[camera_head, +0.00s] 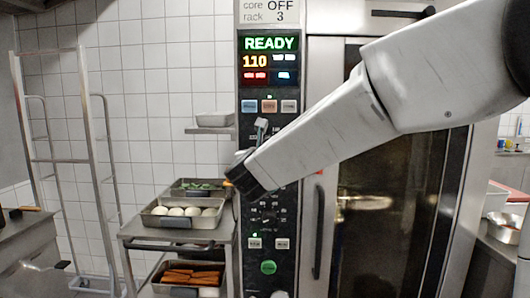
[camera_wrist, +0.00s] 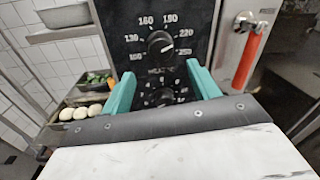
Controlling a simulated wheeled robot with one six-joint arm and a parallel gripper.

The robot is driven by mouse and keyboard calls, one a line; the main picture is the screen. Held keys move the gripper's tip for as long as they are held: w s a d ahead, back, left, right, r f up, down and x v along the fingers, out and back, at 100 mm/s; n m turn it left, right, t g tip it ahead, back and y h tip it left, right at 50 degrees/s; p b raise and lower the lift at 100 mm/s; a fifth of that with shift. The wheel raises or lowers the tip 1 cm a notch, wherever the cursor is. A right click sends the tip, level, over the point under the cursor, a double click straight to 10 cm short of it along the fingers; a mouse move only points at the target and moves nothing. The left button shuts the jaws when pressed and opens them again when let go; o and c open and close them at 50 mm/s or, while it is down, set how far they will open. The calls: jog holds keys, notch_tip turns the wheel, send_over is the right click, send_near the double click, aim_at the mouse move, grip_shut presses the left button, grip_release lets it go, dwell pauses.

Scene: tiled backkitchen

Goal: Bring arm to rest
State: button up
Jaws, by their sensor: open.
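My white arm reaches in from the upper right in the head view, across the front of the oven (camera_head: 390,215). Its end, my gripper (camera_head: 236,172), is in front of the oven's dark control panel (camera_head: 268,125), whose display reads READY and 110. In the wrist view my gripper (camera_wrist: 163,85) shows two teal fingers spread apart, with nothing between them but the panel behind. A dial (camera_wrist: 160,43) with temperature numbers is just beyond the fingers. Whether the fingers touch the panel cannot be told.
A steel cart (camera_head: 135,231) at lower left bears a tray of pale round items (camera_head: 183,211), a tray with green items (camera_head: 195,185) and a lower tray of orange sticks (camera_head: 190,275). A tall rack (camera_head: 88,130) stands left. A wall shelf (camera_head: 209,130) holds a small pan.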

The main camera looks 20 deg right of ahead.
jog(key=a+f+n+g+y, duration=0.1)
jog(key=a+f+n+y, duration=0.55)
jog(key=n, duration=0.45)
jog(key=s+a+f+n+g+y, duration=0.2)
jog(key=s+f+n+g, duration=0.1)
jog(key=s+n, duration=0.3)
jog(key=s+a+f+n+g+y, duration=0.2)
jog(key=s+f+n+g+y, duration=0.15)
jog(key=n, duration=0.45)
jog(key=s+d+f+n+g+h, duration=0.1)
jog(key=s+d+n, duration=0.3)
jog(key=s, duration=0.6)
jog(key=s+d+f+n+g+h, duration=0.1)
jog(key=s+d+n+g+h, duration=0.1)
jog(key=s+d+n+g, duration=0.2)
jog(key=s+d+f+n+g+h, duration=0.2)
jog(key=s+d+n, duration=0.3)
jog(key=s, duration=1.2)
jog(key=d+g, duration=0.1)
jog(key=d, duration=0.3)
jog(key=shift+s+n, duration=0.3)
jog(key=shift+s, duration=0.05)
